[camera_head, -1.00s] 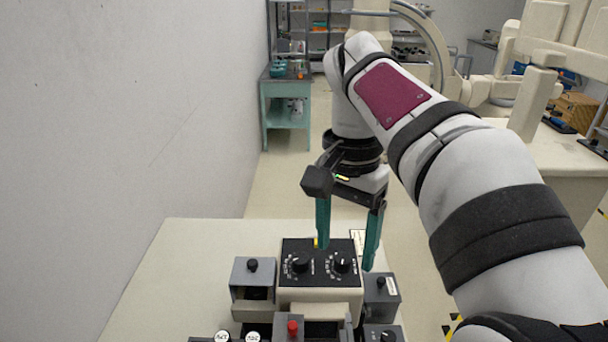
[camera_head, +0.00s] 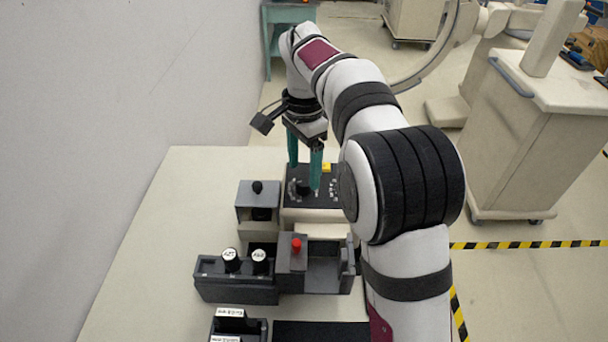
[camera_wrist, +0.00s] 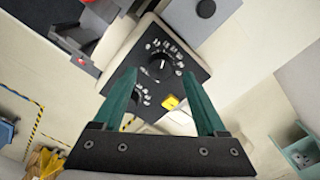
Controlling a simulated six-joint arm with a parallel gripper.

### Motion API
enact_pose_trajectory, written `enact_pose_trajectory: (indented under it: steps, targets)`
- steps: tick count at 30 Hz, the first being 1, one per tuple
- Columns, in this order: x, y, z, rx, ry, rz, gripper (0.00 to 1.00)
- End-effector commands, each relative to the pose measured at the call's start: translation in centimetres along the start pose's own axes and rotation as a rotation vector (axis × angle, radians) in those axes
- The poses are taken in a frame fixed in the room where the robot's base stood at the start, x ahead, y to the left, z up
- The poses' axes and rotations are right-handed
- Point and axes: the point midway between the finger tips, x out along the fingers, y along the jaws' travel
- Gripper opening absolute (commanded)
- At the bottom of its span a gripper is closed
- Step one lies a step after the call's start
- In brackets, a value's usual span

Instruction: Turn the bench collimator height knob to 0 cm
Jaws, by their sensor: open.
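The cream control box with a black panel (camera_head: 325,201) stands on the bench and carries two black dial knobs with white markings, too small to read. In the head view, my gripper (camera_head: 304,178) points down over the panel's left part, at the left knob (camera_head: 303,189). In the wrist view, my open gripper (camera_wrist: 160,74) has its two teal fingers apart, with one knob (camera_wrist: 160,66) in line between the fingertips. I cannot tell whether the tips reach down around it. The other knob (camera_wrist: 133,97) is partly hidden by a finger. Which knob sets collimator height is not readable.
A yellow piece (camera_head: 326,168) sits at the panel's back edge. Bare bench (camera_head: 190,190) lies along the wall.

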Motion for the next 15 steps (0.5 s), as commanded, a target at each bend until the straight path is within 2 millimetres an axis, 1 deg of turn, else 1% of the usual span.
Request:
enact_pose_trajectory:
  steps: [1, 3, 6, 9, 15]
  targets:
    - [0.9, 0.1, 0.0, 0.001, -0.002, 0.002, 0.74]
    - [1.9, 0.0, 0.0, -0.001, 0.0, 0.002, 0.74]
    - [2.7, 0.0, 0.0, 0.0, 0.0, 0.001, 0.74]
    - [3.1, 0.0, 0.0, -0.001, 0.001, -0.001, 0.74]
    - [3.1, 0.0, -0.1, -0.001, 0.002, -0.001, 0.74]
